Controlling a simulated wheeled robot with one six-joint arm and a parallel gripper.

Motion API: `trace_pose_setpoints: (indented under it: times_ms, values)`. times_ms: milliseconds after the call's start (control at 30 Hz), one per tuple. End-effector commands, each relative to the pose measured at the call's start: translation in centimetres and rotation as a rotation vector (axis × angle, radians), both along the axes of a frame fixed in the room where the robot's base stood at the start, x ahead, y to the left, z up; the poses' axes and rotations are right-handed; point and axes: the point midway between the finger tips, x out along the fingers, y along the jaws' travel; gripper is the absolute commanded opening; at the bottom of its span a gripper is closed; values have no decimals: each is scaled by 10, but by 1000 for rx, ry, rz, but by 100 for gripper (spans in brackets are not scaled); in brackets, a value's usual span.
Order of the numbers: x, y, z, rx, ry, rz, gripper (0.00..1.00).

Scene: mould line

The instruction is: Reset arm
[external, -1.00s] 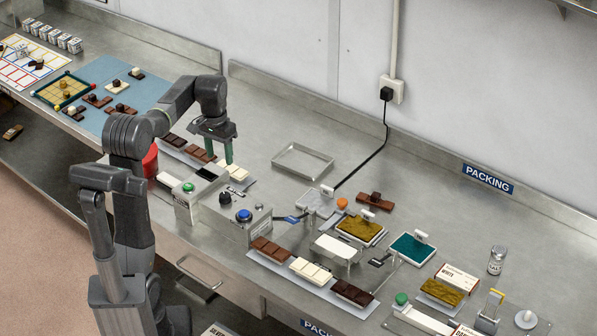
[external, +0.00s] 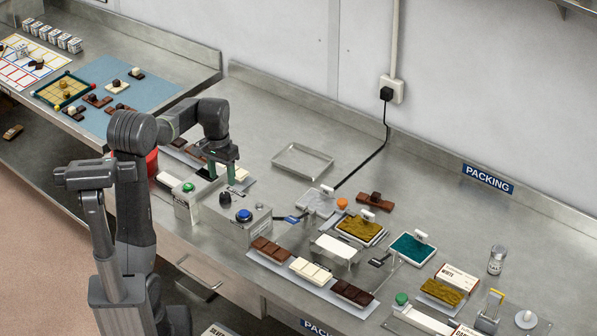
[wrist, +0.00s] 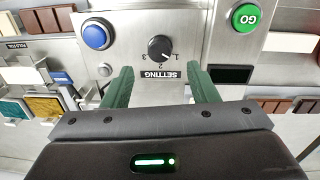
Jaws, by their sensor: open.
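My gripper (external: 222,171) is open and empty, with its green fingers pointing down just behind the metal control box (external: 247,230). In the wrist view my gripper (wrist: 155,88) shows two green fingers spread apart, with the box's front panel beyond them. The panel carries a blue button (wrist: 96,35), a black setting knob (wrist: 160,48) marked with numbers, a green GO button (wrist: 246,18) and a dark display (wrist: 230,74). Nothing is between the fingers.
An empty metal tray (external: 302,161) stands to the right. Stamp pads (external: 361,229) and small boxes (external: 458,279) fill the right side.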

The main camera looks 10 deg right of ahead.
Motion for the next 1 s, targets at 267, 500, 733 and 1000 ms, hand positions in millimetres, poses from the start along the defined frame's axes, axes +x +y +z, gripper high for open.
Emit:
trace_pose_setpoints:
  times_ms: [267, 500, 733, 1000]
  values:
    - [-3, -2, -49, 2, 4, -1, 53]
    - [-3, -3, -65, 0, 0, -7, 53]
    - [-2, -3, -64, 0, 0, -17, 53]
    - [-2, -2, -56, 0, -1, 1, 53]
